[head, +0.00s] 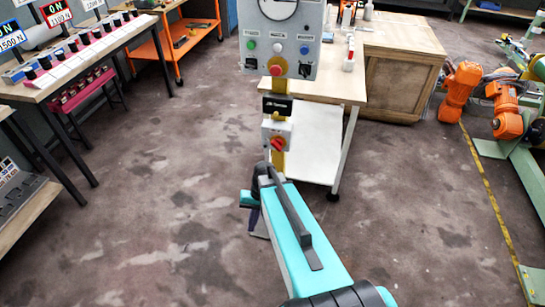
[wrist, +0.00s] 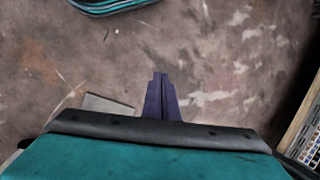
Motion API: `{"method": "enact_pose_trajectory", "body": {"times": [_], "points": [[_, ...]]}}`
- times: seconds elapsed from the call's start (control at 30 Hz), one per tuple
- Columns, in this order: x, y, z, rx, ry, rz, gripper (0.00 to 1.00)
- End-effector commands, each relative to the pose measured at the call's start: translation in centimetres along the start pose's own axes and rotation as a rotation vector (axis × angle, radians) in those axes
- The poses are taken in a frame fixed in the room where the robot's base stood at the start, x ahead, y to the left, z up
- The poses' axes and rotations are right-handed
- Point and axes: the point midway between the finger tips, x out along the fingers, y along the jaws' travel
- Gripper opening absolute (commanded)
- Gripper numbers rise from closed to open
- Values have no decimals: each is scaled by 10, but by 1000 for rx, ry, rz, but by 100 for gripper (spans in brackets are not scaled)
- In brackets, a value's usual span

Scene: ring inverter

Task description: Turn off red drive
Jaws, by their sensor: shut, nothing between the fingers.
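A red-bordered sign (head: 55,14) reading ON stands above the left bench in the head view, beside a blue-bordered ON sign (head: 10,38). A row of white units with dark knobs (head: 72,58) runs along the bench front. I cannot tell which knob belongs to the red drive. My gripper (wrist: 162,76) is shut and empty in the wrist view, above bare floor. In the head view it is largely hidden behind my turquoise arm, well right of the bench.
A grey control panel (head: 265,50) with buttons stands on a yellow post, with a red rotary switch (head: 278,144) below. Orange robot arms (head: 460,85) are at right. Open floor lies between the left bench and my arm.

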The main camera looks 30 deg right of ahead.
Motion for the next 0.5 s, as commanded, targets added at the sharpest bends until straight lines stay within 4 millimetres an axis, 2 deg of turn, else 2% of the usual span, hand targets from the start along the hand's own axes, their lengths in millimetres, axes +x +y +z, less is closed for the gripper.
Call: {"method": "enact_pose_trajectory", "body": {"times": [0.03, 0.2, 0.5], "points": [[17, 0, 14, -19, -21, 24, 0], [65, 4, 52, -82, -77, 106, 0], [135, 25, 125, -210, -173, 252, 0]]}}
